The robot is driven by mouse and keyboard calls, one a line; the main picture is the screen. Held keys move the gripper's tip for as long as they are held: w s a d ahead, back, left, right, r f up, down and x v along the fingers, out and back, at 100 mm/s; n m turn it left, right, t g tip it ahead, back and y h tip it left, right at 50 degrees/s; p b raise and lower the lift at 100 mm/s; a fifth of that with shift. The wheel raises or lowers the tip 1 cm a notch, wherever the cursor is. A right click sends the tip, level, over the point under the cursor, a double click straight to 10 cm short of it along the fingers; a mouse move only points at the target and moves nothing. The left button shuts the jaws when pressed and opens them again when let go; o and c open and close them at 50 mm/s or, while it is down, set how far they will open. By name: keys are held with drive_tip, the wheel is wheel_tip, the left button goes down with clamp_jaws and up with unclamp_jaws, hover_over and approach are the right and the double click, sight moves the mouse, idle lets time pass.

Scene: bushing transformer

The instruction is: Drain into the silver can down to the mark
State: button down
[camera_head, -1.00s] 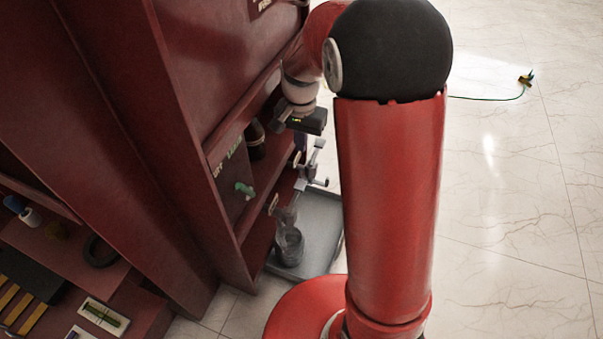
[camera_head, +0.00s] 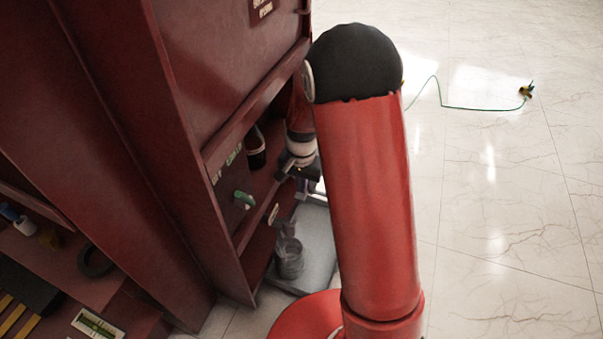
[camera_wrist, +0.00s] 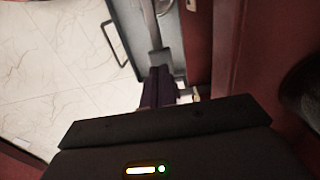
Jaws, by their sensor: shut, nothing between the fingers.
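The silver can (camera_head: 289,259) stands on the grey tray (camera_head: 319,238) at the foot of the dark red cabinet. A pale grey shape rises above the can's rim; I cannot tell whether it is liquid or a part. The mark and liquid level cannot be made out. My gripper (camera_wrist: 159,68) is shut and empty, pointing down towards the tray's side in the wrist view.
The cabinet's side wall (camera_head: 236,284) stands close to the can. A dark bottle-like part (camera_head: 255,148) is inside the cabinet. A shelf with small items (camera_head: 98,324) is at lower left. Marble floor (camera_head: 500,210) is free at right. A green cable (camera_head: 470,108) lies far off.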

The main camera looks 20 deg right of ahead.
sight(303, 197)
drive_tip(key=shift+f, duration=0.7)
drive_tip(key=shift+w+d+f+g+y+p, duration=0.25)
drive_tip(key=shift+f+g+y+p, duration=0.2)
drive_tip(key=shift+g+p, duration=0.15)
wheel_tip(303, 197, down, 2)
drive_tip(key=shift+w+f+g+y+p, duration=0.15)
drive_tip(key=shift+g+y+p, duration=0.25)
drive_tip(key=shift+g+y, duration=0.4)
drive_tip(key=shift+f+g+b, duration=0.3)
drive_tip(key=shift+f, duration=0.3)
drive_tip(key=shift+s+f, duration=0.2)
drive_tip(key=shift+s, duration=0.05)
idle(4.9)
